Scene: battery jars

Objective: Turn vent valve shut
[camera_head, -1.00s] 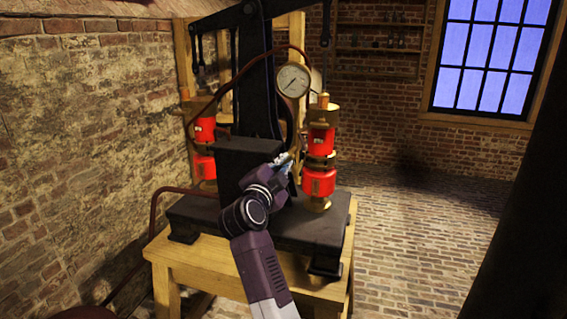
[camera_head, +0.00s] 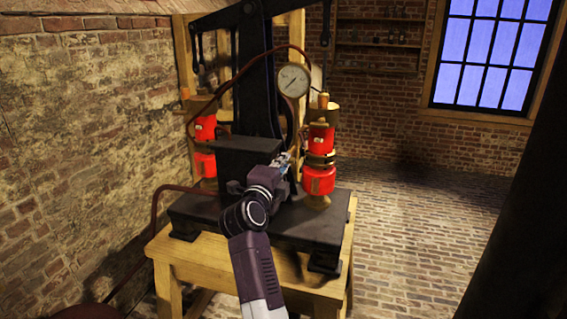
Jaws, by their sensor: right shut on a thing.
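My right gripper (camera_head: 283,161) is at the middle of the black pump machine (camera_head: 248,150), just left of the right red-and-brass cylinder (camera_head: 319,180). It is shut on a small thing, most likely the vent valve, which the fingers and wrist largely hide. I cannot make out the valve's shape or how far it is turned. A round white pressure gauge (camera_head: 294,80) sits above the gripper. My left gripper does not show.
The machine stands on a wooden table (camera_head: 190,255). A second red cylinder (camera_head: 204,160) is at its left, with a dark red hose (camera_head: 156,205) nearby. A brick wall (camera_head: 80,130) is close on the left. Brick floor (camera_head: 430,240) lies open at right.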

